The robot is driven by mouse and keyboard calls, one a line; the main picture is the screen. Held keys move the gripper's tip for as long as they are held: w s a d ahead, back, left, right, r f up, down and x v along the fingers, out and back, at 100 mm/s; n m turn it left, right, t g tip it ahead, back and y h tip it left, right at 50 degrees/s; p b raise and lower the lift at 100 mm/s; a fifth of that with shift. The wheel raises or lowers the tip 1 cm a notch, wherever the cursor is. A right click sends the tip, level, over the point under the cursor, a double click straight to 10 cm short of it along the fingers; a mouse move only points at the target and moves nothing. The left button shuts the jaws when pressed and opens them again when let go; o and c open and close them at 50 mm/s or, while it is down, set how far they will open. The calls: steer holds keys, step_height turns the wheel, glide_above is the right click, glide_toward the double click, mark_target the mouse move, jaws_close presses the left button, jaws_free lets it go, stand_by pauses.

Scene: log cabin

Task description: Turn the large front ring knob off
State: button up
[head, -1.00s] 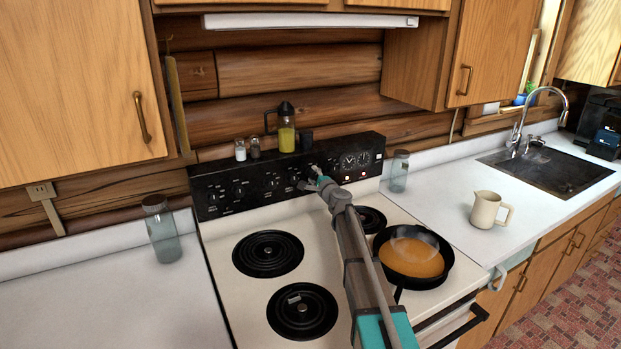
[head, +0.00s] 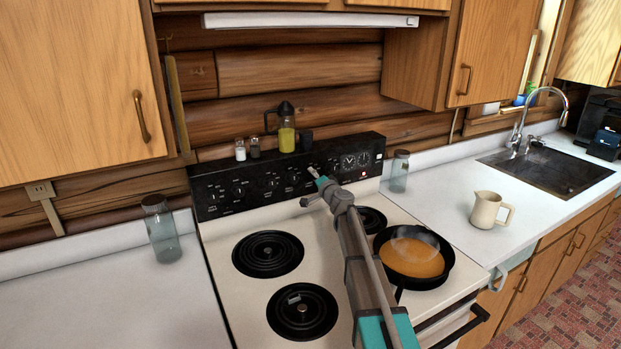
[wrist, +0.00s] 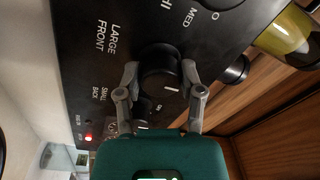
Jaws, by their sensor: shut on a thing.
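The black ring knob (wrist: 158,66) is on the dark stove panel (wrist: 75,20), near the white "LARGE FRONT" lettering (wrist: 107,38). It has a white mark on its rim. My gripper (wrist: 160,72) is shut on this knob, one grey finger on each side. In the head view my gripper (head: 314,172) reaches the panel from the front and covers the knob. The large front burner (head: 415,289) is under a black skillet (head: 449,270) holding orange-brown food.
A yellow bottle (head: 286,138), salt and pepper shakers (head: 240,151) and a dark cup stand on the panel's top. A glass jar (head: 399,170) is right of the panel.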

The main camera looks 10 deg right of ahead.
stand_by(0.4)
steer(key=o, duration=1.2)
steer(key=shift+c, duration=0.2)
